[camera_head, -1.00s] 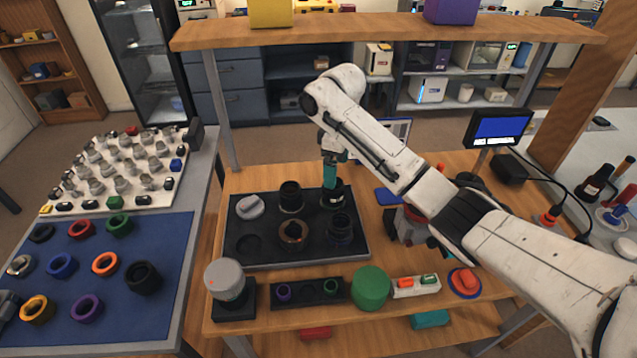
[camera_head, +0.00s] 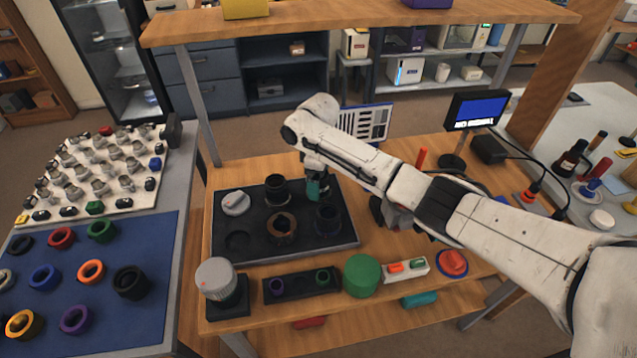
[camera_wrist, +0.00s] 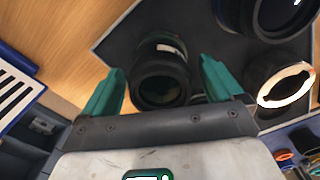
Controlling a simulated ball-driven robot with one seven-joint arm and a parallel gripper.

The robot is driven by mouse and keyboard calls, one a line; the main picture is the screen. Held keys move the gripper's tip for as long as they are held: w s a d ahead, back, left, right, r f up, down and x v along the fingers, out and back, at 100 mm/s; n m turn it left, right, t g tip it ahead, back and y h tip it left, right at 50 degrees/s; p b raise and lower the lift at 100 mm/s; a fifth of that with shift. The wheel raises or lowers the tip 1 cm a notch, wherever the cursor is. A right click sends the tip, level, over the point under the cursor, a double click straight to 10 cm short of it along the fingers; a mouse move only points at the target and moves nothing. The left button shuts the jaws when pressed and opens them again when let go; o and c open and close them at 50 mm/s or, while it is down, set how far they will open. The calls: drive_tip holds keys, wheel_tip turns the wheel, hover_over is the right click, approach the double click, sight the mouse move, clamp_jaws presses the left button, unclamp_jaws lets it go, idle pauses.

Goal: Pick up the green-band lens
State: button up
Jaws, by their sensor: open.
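My gripper (camera_head: 316,191) is open over the back right of the black tray (camera_head: 232,262). In the wrist view its teal fingers (camera_wrist: 162,68) stand on either side of a dark, round lens (camera_wrist: 160,88) with a pale mark on its barrel. Other black lenses stand in the tray at the back middle (camera_head: 277,188) and front right (camera_head: 328,221). A copper-rimmed ring (camera_head: 282,226) sits at front middle, also seen in the wrist view (camera_wrist: 285,86).
A silver-grey cap (camera_head: 236,203) lies at the tray's back left. In front stand a small black rack (camera_head: 300,284) with purple and green rings, a green cylinder (camera_head: 361,275) and a grey-topped canister (camera_head: 216,279). An overhead shelf (camera_head: 360,22) spans the table's back.

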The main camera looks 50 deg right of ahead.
drive_tip(key=shift+f, duration=0.45)
drive_tip(key=c, duration=1.4)
